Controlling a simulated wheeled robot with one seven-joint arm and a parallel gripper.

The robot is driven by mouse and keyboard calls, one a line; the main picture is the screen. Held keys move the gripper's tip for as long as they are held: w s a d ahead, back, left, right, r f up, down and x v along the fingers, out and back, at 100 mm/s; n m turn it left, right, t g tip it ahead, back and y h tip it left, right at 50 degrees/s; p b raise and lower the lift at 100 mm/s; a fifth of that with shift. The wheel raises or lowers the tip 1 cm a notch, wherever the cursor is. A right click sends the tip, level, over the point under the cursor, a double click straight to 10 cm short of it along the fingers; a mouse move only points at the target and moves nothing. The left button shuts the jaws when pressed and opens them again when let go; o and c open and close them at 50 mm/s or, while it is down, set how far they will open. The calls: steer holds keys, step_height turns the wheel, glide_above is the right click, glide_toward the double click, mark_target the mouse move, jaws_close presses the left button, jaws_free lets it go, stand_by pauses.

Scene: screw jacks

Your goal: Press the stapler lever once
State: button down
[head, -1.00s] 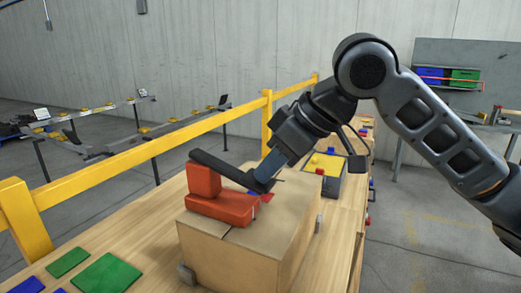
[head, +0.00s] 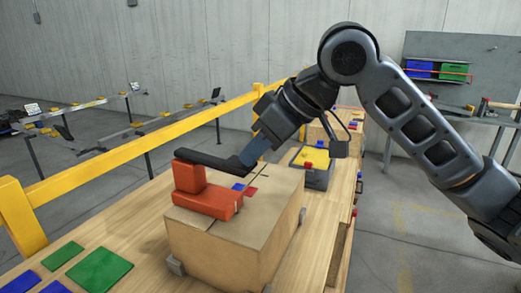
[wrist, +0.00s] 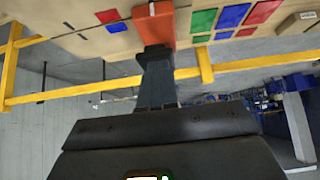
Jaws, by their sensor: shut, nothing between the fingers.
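The stapler has a red body (head: 207,203) and a long black lever (head: 208,161) on a raised red post. It stands on a cardboard box (head: 225,240) on the wooden bench. The lever slopes slightly down to the right, with a clear gap above the red base. My gripper (head: 249,161) is shut and empty, its tip at the lever's right end. It looks to be touching there, though a small gap cannot be ruled out. In the wrist view my fingers (wrist: 157,80) reach toward the lever's dark end (wrist: 153,54), with the red body (wrist: 155,28) beyond.
Small blue and red patches lie on the box beside the stapler. Green and blue flat pads (head: 100,268) lie on the bench at front left. A grey bin with a yellow top (head: 312,158) stands behind the box. A yellow rail (head: 130,155) runs along the bench's left side.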

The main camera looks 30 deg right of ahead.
steer(key=b+v, duration=0.1)
steer(key=v, duration=0.9)
steer(key=shift+r, duration=0.45)
steer(key=shift+w+a, duration=0.1)
steer(key=shift+w, duration=0.05)
